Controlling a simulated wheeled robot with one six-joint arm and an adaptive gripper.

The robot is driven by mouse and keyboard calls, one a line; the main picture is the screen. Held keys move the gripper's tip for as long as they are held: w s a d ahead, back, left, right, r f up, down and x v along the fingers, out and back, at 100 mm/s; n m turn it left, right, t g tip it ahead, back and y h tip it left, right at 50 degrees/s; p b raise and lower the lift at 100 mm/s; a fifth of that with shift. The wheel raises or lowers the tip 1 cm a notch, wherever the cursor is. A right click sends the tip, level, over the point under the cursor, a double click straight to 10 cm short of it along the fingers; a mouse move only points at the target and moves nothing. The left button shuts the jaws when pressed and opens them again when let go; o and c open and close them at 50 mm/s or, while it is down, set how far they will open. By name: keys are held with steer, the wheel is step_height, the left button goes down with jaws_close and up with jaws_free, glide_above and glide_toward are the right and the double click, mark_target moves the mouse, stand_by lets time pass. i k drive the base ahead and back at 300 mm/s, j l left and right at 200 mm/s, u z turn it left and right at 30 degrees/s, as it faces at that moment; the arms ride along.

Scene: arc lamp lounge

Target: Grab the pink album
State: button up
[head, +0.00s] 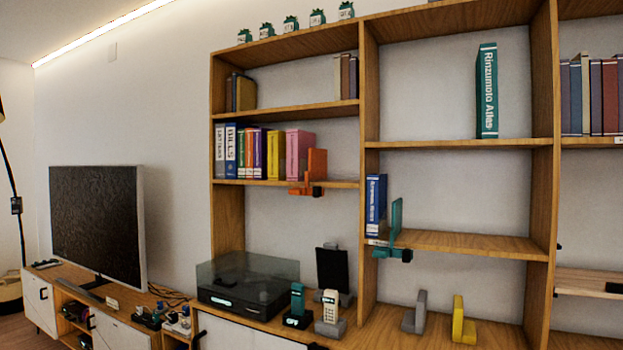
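The pink album (297,150) stands upright at the right end of a row of books on the second shelf from the top, in the left bay of the wooden shelving. It is thicker than the yellow book (273,155) to its left. An orange bookend (316,168) at the shelf's front edge stands by its right side and hides part of it. I cannot tell whether they touch. My gripper is not in view.
Left of the yellow book stand several coloured books and binders (231,152). A teal bookend (395,222) juts from a lower shelf beside a blue book (375,205). Below are a turntable (245,300), phones and a TV (97,222). The shelf right of the orange bookend is bare.

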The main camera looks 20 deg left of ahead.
mark_target(298, 141)
steer(key=i+j+z, duration=0.15)
steer(key=j, duration=0.45)
steer(key=i+j+z, duration=0.15)
steer(key=j, duration=0.45)
steer(key=i+j+z, duration=0.2)
steer(key=j, duration=0.45)
steer(key=j+z, duration=0.15)
steer(key=j, duration=0.45)
